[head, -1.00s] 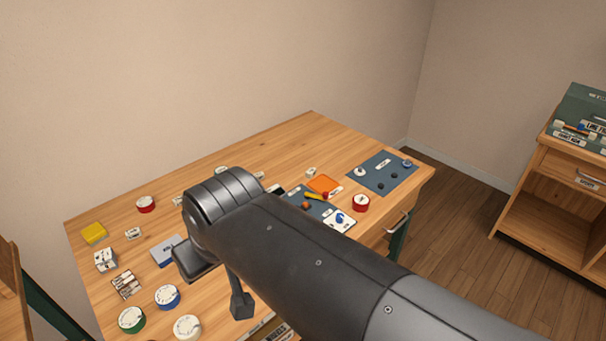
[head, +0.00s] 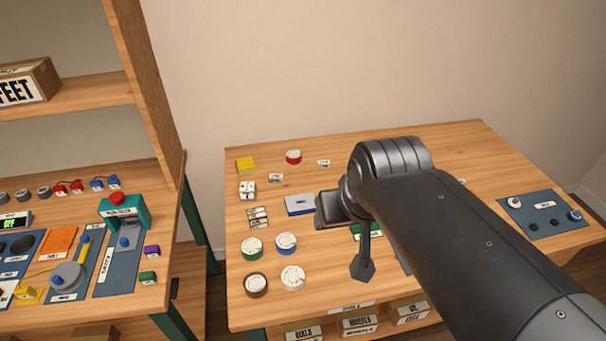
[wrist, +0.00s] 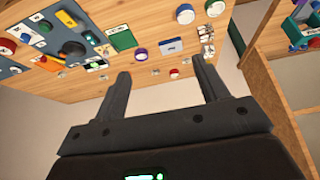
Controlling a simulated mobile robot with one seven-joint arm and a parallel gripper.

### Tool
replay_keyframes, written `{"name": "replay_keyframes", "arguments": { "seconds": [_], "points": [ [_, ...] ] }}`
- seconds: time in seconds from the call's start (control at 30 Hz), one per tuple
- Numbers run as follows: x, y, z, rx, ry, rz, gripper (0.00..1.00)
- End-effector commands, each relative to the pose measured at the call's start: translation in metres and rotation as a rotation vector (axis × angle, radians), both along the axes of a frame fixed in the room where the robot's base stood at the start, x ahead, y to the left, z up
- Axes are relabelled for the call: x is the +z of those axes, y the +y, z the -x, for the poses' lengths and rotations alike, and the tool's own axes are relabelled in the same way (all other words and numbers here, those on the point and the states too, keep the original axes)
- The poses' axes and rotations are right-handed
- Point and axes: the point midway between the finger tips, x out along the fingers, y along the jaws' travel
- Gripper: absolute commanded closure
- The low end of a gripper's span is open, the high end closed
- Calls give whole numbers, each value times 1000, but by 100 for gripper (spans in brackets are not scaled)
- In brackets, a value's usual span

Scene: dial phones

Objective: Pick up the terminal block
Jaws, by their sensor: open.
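My gripper (wrist: 160,73) is open and empty in the wrist view, its two dark fingers spread well apart. In the head view my arm covers the middle and right of the wooden table. I cannot tell for sure which piece is the terminal block. Candidates are small white labelled pieces: one near the back (head: 276,177), another farther right (head: 323,163), a white cluster (head: 247,188) at the left, and a pale-and-dark group (head: 258,217) below it. No candidate is between the fingers.
A second bench (head: 130,300) with panels stands at the left, under a shelf (head: 75,102). A gap separates them.

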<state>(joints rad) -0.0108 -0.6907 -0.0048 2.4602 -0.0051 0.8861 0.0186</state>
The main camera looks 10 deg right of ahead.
Motion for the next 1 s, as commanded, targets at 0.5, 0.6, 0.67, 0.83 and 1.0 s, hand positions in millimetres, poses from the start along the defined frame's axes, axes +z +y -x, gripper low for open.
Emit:
{"name": "replay_keyframes", "arguments": {
  "seconds": [0.5,0.6,0.67,0.83,1.0],
  "points": [
    [1,13,-166,-75,49,-32,33],
    [-9,18,-200,-88,56,-34,33],
    [-17,21,-220,-97,61,-33,33],
    [-45,33,-276,-120,74,-32,33],
    [-82,45,-328,-140,84,-24,33]
  ]
}}
